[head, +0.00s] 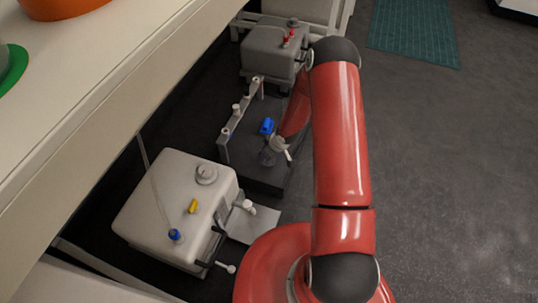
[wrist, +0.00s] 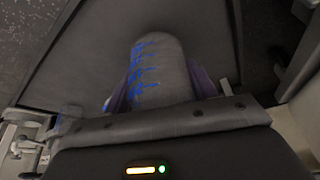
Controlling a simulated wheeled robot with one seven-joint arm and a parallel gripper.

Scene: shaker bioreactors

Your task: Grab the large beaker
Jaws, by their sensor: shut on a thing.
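A large grey see-through beaker (wrist: 162,75) with blue graduation marks fills the middle of the wrist view. My gripper (wrist: 160,88) is shut on it, with one purplish finger on each side of its wall. The far end of the beaker points away from the wrist camera, over a dark flat surface. In the head view my red arm reaches down over the dark shaker platform (head: 262,176) and hides most of the gripper. A small greyish shape beside the arm's end there is too small to identify surely.
A white boxy device (head: 165,205) with blue and yellow caps stands at lower left. A grey box (head: 268,52) with red fittings stands at the back. A pale shelf (head: 90,95) runs along the left. The floor on the right is clear up to a green mat (head: 415,30).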

